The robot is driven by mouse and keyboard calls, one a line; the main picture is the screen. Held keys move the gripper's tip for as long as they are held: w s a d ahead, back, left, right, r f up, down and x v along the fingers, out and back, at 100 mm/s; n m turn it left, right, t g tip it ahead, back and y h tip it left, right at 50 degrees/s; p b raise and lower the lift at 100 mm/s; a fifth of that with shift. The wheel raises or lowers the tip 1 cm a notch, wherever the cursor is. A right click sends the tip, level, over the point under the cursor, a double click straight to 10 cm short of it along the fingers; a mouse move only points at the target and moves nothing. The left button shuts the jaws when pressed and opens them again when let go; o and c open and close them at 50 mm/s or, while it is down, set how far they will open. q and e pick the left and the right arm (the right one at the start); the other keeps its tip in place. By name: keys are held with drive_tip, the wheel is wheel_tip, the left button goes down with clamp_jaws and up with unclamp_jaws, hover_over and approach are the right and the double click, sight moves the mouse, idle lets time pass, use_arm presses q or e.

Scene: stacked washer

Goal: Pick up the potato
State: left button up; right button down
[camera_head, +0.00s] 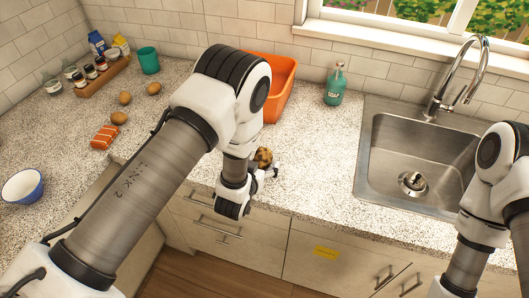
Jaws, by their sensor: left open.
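A round brown item with dark patches, perhaps a potato (264,156), sits on the counter in the middle of the head view, partly hidden behind my left wrist. My left gripper (267,173) is right by its near side, open, with its fingers small and partly covered by the wrist. I cannot tell whether they touch it. Several smooth brown potato-like items lie further left: one (125,98), one (119,118) and one (154,88). My right arm is at the right edge, and its gripper is out of the frame.
An orange bin (283,90) stands behind my left arm. A green bottle (335,85) stands near the sink (410,165). A teal cup (148,60), a spice rack (100,78), an orange packet (104,136) and a bowl (22,186) are at left. Counter before the bottle is clear.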

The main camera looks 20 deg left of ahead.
use_arm(q)
drive_tip(key=shift+w+f, duration=0.15)
drive_tip(key=shift+w, duration=0.15)
drive_tip(key=shift+s, duration=0.1)
drive_tip(key=shift+c, duration=0.7)
drive_tip(key=shift+s, duration=0.1)
drive_tip(key=c, duration=1.2)
drive_tip(key=shift+o, duration=0.2)
